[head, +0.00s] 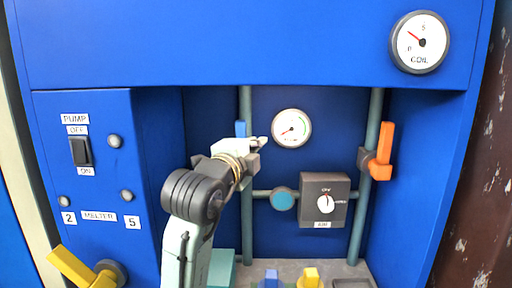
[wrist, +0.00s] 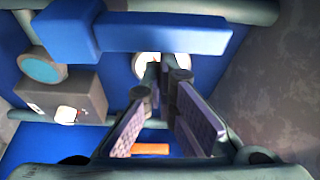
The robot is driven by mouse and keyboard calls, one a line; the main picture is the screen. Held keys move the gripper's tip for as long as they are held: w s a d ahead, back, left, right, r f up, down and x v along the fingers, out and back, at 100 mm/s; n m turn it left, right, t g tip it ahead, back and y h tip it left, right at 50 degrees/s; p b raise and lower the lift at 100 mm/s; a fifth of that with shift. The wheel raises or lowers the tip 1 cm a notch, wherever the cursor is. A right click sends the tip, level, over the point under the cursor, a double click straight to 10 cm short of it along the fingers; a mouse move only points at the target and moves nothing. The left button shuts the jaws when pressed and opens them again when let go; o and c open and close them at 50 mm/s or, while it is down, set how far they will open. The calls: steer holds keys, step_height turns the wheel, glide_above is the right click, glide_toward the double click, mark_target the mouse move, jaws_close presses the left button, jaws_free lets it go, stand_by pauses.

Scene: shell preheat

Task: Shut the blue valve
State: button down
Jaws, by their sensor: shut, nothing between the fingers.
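The blue valve handle (head: 240,129) shows in part in the head view, upright and in line with the left vertical pipe (head: 247,220). My gripper hides its lower part and hub. In the wrist view the blue handle (wrist: 150,35) is a long bar beside the fingers, running along the pipe, with a blue block (wrist: 67,28) at its left end. My gripper (head: 262,143) is shut and empty in front of the left pipe. In the wrist view its fingertips (wrist: 165,76) lie just below the bar; I cannot tell whether they touch it.
An orange handle (head: 384,148) stands upright at the right pipe (head: 366,200). A small gauge (head: 291,128) is on the back wall, with a dark knob box (head: 311,213) and teal disc (head: 282,199) below. The switch panel (head: 100,170) bounds the left. A yellow lever (head: 71,268) sticks out bottom left.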

steer(key=shift+a, duration=0.15)
steer(key=a+f+n+t+y+b, duration=0.2)
steer(key=a+n, duration=0.2)
steer(key=n, duration=0.5)
steer(key=a+f+n+t+y+b, duration=0.2)
steer(key=a+n, duration=0.3)
steer(key=n, duration=0.5)
steer(key=shift+a+n+y+b, duration=0.15)
steer(key=shift+n+y+b, duration=0.15)
steer(key=shift+y+b, duration=0.4)
steer(key=shift+f, duration=0.15)
